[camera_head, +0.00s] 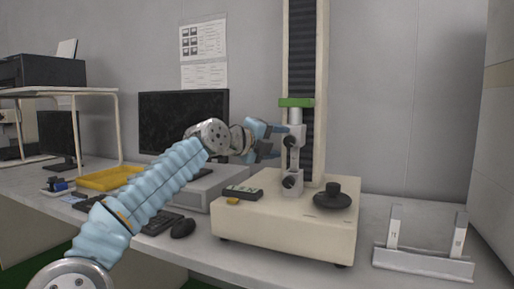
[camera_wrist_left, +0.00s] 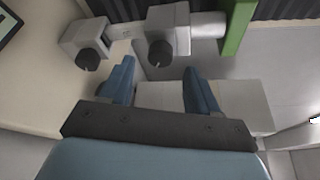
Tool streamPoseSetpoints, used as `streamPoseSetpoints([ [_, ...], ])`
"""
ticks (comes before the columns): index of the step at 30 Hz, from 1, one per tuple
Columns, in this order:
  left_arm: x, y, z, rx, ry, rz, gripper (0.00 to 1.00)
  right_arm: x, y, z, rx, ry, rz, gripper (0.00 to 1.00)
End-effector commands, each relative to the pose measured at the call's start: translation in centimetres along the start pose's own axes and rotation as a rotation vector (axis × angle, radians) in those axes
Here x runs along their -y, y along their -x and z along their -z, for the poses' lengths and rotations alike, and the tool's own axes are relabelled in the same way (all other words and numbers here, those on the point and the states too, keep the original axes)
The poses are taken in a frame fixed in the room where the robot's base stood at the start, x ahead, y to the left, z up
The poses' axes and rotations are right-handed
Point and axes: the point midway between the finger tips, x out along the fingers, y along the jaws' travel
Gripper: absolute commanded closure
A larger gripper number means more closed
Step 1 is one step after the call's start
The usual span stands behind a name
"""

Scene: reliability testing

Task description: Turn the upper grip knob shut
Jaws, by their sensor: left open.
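The upper grip (camera_head: 297,132) is a grey block with a dark round knob (camera_head: 289,141), hanging under a green bracket (camera_head: 297,102) on the test machine. The lower grip (camera_head: 293,168) with its own dark knob (camera_head: 289,181) sits below it. My left gripper (camera_head: 276,141) is level with the upper knob, just left of it. In the left wrist view my left gripper (camera_wrist_left: 159,72) is open and empty, and the upper knob (camera_wrist_left: 159,53) lies ahead, centred between the two blue fingertips. The lower knob (camera_wrist_left: 87,60) is left of the fingers. I cannot tell whether any finger touches. My right gripper is not in view.
The cream machine base (camera_head: 262,228) carries a dark dial (camera_head: 333,197) and a small control panel (camera_head: 243,192). A metal stand (camera_head: 423,262) is at the right. A monitor (camera_head: 184,112), yellow tray (camera_head: 108,178) and black mouse (camera_head: 183,228) are at the left.

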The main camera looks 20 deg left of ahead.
Motion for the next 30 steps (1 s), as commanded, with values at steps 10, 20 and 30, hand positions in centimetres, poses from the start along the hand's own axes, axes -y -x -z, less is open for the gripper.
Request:
streamPoseSetpoints([
  [10,-0.6,8.0,0.1,0.005,-0.001,0.000,0.39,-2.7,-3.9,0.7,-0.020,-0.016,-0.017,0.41],
  [20,-0.1,10.1,0.1,0.000,-0.001,0.000,0.39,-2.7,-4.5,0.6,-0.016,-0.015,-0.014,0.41],
  [30,-0.1,10.1,0.1,0.000,0.000,0.000,0.39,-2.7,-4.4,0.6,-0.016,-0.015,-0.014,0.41],
])
